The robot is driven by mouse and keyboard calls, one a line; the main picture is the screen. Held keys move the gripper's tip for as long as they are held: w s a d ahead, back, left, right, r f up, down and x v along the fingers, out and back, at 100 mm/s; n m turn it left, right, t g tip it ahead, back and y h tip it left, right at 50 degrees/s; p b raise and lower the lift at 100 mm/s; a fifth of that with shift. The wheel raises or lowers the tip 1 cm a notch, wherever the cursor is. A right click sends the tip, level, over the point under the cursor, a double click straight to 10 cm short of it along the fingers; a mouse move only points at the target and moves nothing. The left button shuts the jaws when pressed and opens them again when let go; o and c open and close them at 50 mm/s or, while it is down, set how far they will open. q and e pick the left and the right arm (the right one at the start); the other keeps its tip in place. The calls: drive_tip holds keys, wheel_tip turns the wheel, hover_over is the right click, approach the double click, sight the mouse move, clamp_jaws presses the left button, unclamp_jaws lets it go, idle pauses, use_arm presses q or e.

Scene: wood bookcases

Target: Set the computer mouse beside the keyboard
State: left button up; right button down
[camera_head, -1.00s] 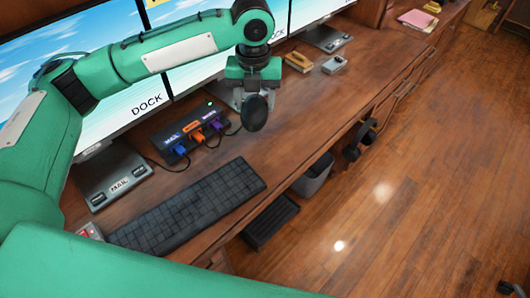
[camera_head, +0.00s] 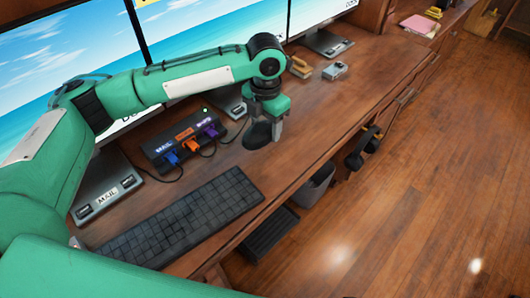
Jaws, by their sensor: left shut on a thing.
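The dark computer mouse (camera_head: 256,137) is in my left gripper (camera_head: 263,128), which comes down from above and is shut on it. The mouse is at or just above the desk top; I cannot tell whether it touches. It is past the far right end of the black keyboard (camera_head: 180,220), with a strip of bare wood between them. The keyboard lies flat along the desk's front edge. The gripper fingers partly hide the mouse. My right gripper is not in view.
A black hub (camera_head: 184,143) with blue, orange and purple plugs stands left of the mouse, its cables on the desk. Monitors (camera_head: 75,45) line the back. A small grey box (camera_head: 334,71) sits farther along. The desk's front edge is close; bare wood (camera_head: 330,105) lies right of the mouse.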

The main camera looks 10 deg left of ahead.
sight(265, 159)
use_arm(q)
wheel_tip(265, 159, down, 11)
drive_tip(key=shift+r, duration=0.15)
idle(0.4)
drive_tip(key=o, duration=1)
wheel_tip(265, 159, up, 12)
drive_tip(key=shift+r, duration=0.1)
